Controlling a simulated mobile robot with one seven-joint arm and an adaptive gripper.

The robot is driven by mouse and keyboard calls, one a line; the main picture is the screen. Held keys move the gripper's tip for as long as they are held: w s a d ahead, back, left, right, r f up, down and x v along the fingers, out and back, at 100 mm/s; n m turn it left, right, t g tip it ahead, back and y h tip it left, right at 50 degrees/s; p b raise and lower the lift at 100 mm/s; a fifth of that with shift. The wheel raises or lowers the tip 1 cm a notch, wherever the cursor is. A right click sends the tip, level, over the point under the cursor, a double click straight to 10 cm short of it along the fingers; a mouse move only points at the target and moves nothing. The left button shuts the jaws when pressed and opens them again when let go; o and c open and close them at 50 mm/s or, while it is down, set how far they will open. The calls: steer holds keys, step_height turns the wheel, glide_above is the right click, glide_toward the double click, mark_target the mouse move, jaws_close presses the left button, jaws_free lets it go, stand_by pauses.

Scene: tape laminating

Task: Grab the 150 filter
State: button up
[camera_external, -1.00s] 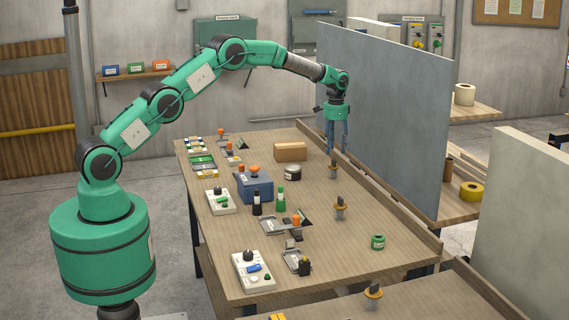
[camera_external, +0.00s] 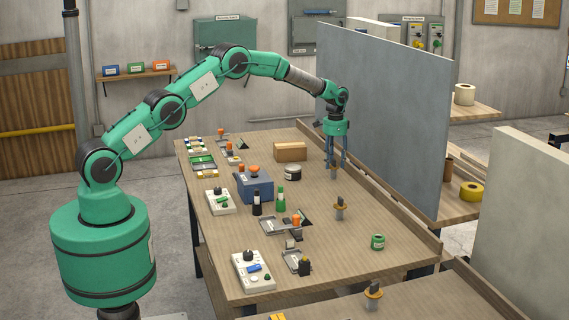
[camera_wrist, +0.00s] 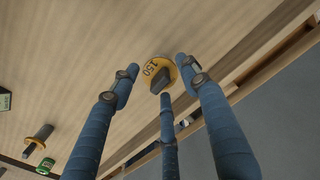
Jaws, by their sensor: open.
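The 150 filter (camera_wrist: 152,68) shows in the wrist view as a round orange-yellow disc marked "150" with a dark grip on top. It stands on the table (camera_external: 335,255) and shows in the external view (camera_external: 333,174) below my gripper, partly hidden by the fingers. My gripper (camera_external: 337,164) points down with its blue fingers spread. In the wrist view my gripper (camera_wrist: 160,82) has its three fingers around the filter's sides, open, with no clear contact.
A grey panel (camera_external: 390,110) rises close on the right.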

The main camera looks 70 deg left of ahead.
mark_target(333, 179)
steer(key=shift+f+b, duration=0.35)
steer(key=shift+f, duration=2.2)
steer(key=shift+c, duration=0.5)
steer(key=c, duration=0.9)
